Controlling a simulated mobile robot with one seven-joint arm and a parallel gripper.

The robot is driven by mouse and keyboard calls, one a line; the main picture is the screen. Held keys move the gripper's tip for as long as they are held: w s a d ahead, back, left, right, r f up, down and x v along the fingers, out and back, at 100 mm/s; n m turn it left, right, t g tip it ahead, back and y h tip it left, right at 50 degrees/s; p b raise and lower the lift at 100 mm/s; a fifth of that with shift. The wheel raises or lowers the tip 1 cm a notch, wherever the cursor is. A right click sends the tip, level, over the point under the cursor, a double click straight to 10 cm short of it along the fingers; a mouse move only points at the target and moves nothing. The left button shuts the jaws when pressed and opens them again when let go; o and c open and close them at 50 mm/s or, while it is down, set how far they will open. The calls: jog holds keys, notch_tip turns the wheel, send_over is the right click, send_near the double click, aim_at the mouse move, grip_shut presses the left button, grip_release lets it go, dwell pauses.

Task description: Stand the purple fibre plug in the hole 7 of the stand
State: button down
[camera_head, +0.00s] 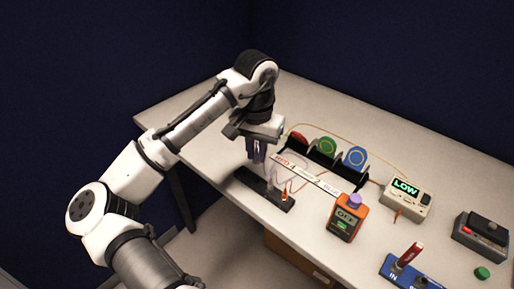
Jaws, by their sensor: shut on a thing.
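My gripper (257,157) points down over the left part of the table, above the black stand (248,177). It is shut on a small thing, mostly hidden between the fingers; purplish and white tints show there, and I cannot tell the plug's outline. The stand is a long dark bar lying slantwise, with an orange plug (284,194) upright near its right end. The hole numbers are too small to read, and I cannot tell whether the held thing touches the stand.
Behind the stand is a black rack (322,158) with red, green and blue discs and a white label strip (305,173).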

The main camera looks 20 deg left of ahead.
jog(key=shift+f+b, duration=1.2)
jog(key=shift+f, duration=1.25)
jog(key=shift+f+b, duration=0.7)
jog(key=shift+f, duration=0.55)
jog(key=c, duration=1.3)
grip_release()
notch_tip(320, 180, up, 13)
jog(key=shift+r, duration=0.45)
